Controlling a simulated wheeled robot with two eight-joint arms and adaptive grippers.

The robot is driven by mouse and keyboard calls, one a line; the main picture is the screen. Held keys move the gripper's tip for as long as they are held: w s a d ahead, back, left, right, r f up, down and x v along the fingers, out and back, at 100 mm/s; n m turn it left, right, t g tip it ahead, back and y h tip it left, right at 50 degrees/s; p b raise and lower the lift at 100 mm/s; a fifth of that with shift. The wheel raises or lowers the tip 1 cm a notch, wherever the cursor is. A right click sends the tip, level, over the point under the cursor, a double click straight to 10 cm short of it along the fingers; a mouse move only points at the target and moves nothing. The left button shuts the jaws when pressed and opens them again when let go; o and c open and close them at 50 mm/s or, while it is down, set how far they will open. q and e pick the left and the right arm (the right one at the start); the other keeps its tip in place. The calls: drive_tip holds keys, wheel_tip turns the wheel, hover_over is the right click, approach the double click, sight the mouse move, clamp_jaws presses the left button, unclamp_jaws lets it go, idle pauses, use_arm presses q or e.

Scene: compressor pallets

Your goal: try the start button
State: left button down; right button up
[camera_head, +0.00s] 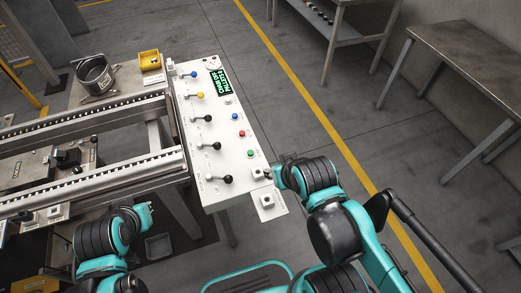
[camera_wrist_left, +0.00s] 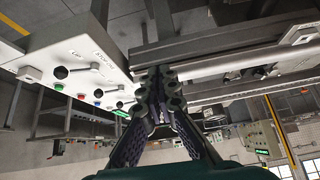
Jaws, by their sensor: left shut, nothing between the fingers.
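The white control panel (camera_head: 218,190) carries a green button (camera_head: 250,153), a red button (camera_head: 241,133) and a blue button (camera_head: 234,116) in a row; no start label is legible. The green button also shows in the left wrist view (camera_wrist_left: 58,87), where the panel appears upside down. My right gripper (camera_head: 270,174) is at the panel's near right corner, right of and nearer than the green button; whether its fingers are open is unclear. My left gripper (camera_wrist_left: 158,78) is shut and empty, beside the rails and apart from the buttons.
Several levers with blue, yellow and black knobs (camera_head: 227,179) line the panel's left side. A green-lettered display (camera_head: 222,82) is at its far end. Metal rails (camera_head: 90,186) adjoin on the left. Open floor with a yellow line (camera_head: 315,108) lies right.

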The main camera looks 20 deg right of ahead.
drive_tip(key=shift+o, duration=0.7)
drive_tip(key=shift+a, duration=0.15)
use_arm(q)
drive_tip(key=w+d+r+m+h+p, duration=0.2)
drive_tip(key=w+d+r+m+p, duration=0.15)
drive_tip(key=w+d, duration=0.25)
drive_tip(key=m+g+h+p, duration=0.2)
drive_tip(key=m+h+p, duration=0.4)
drive_tip(key=m, duration=1)
hover_over(249, 154)
wheel_tip(249, 154, down, 3)
drive_tip(key=shift+d+f+y, duration=0.1)
drive_tip(key=shift+f+y, duration=0.15)
drive_tip(key=shift+y, duration=0.05)
use_arm(e)
wheel_tip(249, 154, up, 10)
use_arm(q)
wheel_tip(249, 154, down, 8)
drive_tip(key=b, duration=0.6)
drive_tip(key=shift+f, duration=0.1)
drive_tip(key=shift+f+b, duration=0.3)
use_arm(e)
wheel_tip(249, 154, down, 7)
drive_tip(key=shift+f, duration=0.1)
